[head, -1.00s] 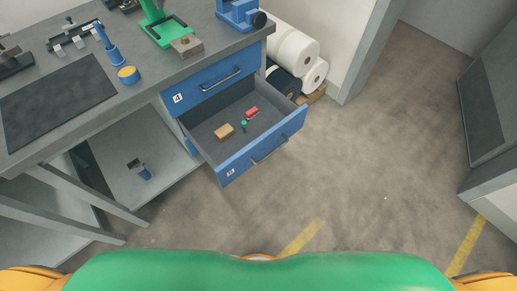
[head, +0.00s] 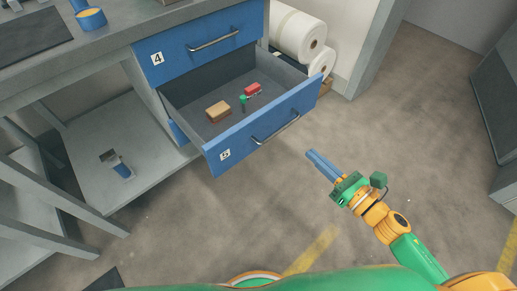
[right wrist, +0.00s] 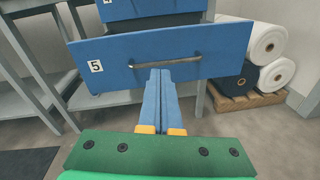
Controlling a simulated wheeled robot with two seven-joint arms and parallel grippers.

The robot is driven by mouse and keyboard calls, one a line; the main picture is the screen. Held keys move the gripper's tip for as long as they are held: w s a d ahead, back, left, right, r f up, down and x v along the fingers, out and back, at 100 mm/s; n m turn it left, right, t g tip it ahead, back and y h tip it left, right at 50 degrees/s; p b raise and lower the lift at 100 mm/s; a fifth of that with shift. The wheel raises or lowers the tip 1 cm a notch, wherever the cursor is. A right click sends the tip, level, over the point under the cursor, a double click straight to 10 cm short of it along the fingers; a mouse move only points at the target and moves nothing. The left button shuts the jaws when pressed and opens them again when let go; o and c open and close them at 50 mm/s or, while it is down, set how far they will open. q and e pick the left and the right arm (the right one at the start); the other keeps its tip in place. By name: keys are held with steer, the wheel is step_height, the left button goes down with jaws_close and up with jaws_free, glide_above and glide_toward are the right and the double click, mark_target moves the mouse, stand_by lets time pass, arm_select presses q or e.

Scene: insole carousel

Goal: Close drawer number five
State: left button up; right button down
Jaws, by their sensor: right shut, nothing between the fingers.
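Drawer number five (head: 238,145) is a blue-fronted drawer under the bench, pulled out and open. Its front faces me in the right wrist view (right wrist: 120,68), with a "5" label at the left and a metal bar handle (right wrist: 165,62). Inside lie a tan block (head: 218,112), a red item (head: 253,89) and a small green-topped item (head: 243,102). My right gripper (head: 310,154) is shut and empty, in front of and to the right of the drawer front, apart from it in the head view. In the right wrist view its fingertips (right wrist: 159,72) overlap the handle's lower edge. My left gripper is out of view.
Drawer four (head: 205,42) above is closed. The floor in front of the drawer is clear.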

mark_target(262, 117)
steer(key=w+a+n, duration=0.1)
steer(key=w+a, duration=0.2)
steer(key=w+a+r+n+y, duration=0.1)
steer(key=w+a, duration=0.2)
steer(key=w, duration=0.1)
steer(key=w+a+n+p, duration=0.1)
steer(key=w+a, duration=0.2)
steer(key=a, duration=0.1)
steer(key=shift+w+r+y, duration=0.3)
steer(key=shift+r, duration=0.05)
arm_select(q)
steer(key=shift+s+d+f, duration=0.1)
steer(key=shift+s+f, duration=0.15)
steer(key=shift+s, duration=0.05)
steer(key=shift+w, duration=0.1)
